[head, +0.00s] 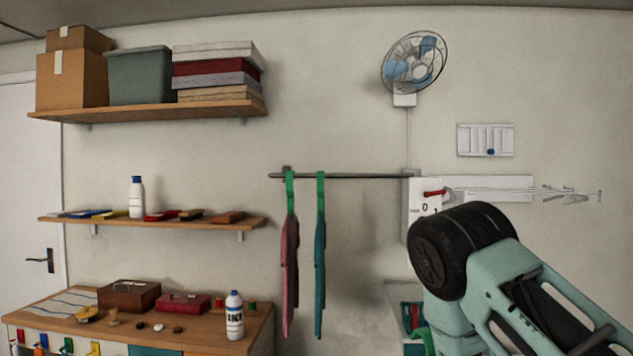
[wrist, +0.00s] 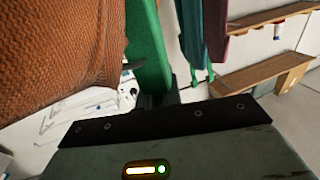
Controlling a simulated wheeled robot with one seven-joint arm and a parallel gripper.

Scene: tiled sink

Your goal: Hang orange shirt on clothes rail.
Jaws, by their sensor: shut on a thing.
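The orange shirt (wrist: 60,50) fills the left of the wrist view, close to the camera, with a knitted-looking surface. A green hanger (wrist: 148,50) runs along its right side. My gripper (wrist: 160,98) is shut on the green hanger; its fingertips are partly hidden. In the head view my arm covers the lower right, and the orange shirt is not seen there. The clothes rail (head: 350,176) is a dark horizontal bar on the wall. A pink garment (head: 290,270) and a teal garment (head: 320,270) hang from its left part, on green hangers.
The rail between the teal garment and the white panel (head: 422,195) is bare. Shelves (head: 150,112) with boxes and a bottle (head: 136,197) are at left, above a wooden bench (head: 200,330). A wall fan (head: 413,63) is above the rail's right end.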

